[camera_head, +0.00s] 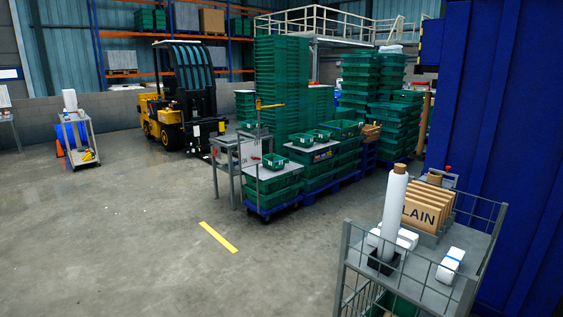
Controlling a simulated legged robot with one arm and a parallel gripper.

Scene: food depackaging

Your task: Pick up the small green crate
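Several small green crates stand across the room near the middle of the picture. One small green crate (275,162) sits on the grey top of a low cart at the front. Another small green crate (302,140) and a third (320,135) stand farther back and to the right, on a grey top. What is inside them is too small to tell. My gripper is not in view, and no part of my arm shows.
Tall stacks of large green crates (282,85) stand behind. A yellow forklift (165,118) is at the left back. A wire-sided cart (425,268) with a white roll and boxes is close at right, beside a blue wall (510,150). The grey floor (120,250) at left is clear.

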